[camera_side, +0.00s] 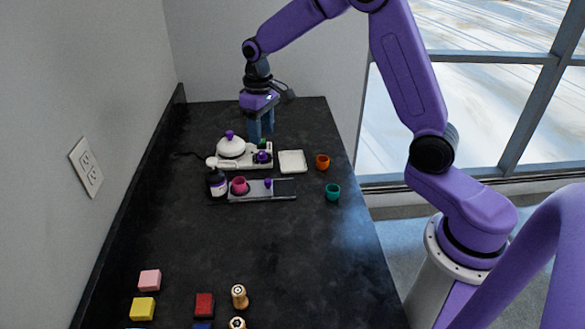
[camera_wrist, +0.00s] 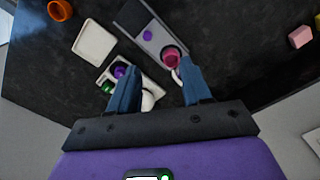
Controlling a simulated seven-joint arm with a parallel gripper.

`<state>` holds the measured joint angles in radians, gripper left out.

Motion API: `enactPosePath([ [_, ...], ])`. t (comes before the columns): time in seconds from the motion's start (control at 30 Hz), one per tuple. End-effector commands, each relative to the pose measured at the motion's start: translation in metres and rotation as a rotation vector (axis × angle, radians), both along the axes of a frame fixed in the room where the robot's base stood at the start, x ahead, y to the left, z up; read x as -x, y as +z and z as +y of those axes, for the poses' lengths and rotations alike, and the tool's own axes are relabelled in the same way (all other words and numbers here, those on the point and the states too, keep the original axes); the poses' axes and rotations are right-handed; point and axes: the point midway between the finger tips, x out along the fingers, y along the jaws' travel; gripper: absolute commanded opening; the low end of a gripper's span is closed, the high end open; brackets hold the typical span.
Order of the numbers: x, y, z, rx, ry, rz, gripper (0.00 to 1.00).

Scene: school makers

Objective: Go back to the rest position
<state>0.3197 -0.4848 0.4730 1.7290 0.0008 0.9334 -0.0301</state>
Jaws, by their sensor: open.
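My gripper (camera_side: 261,131) hangs from the arm over the far part of the dark counter, fingers pointing down. In the wrist view its two blue fingers (camera_wrist: 160,92) stand apart with nothing held between them. Below it is a white device with a rounded white pot (camera_side: 231,147) with a purple knob. Beside the pot, on the same white base, are a purple knob (camera_side: 263,156) and a green part (camera_wrist: 107,88). The fingers partly hide this device in the wrist view.
A white square tray (camera_side: 292,161), an orange cup (camera_side: 322,162) and a teal cup (camera_side: 333,192) stand to the right. Coloured blocks (camera_side: 150,280) lie in front; the counter's middle is clear.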

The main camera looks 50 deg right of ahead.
Motion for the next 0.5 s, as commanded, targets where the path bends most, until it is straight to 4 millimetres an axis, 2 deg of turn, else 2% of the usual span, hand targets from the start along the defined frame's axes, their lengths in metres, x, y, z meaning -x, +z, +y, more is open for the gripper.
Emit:
enactPosePath([
  [0.03, 0.013, 0.006, 0.011, 0.000, 0.041, -0.003, 0.48],
  [0.2, 0.059, 0.022, 0.041, -0.002, 0.174, -0.007, 0.48],
  [0.5, 0.154, 0.040, 0.069, -0.005, 0.410, -0.012, 0.48],
])
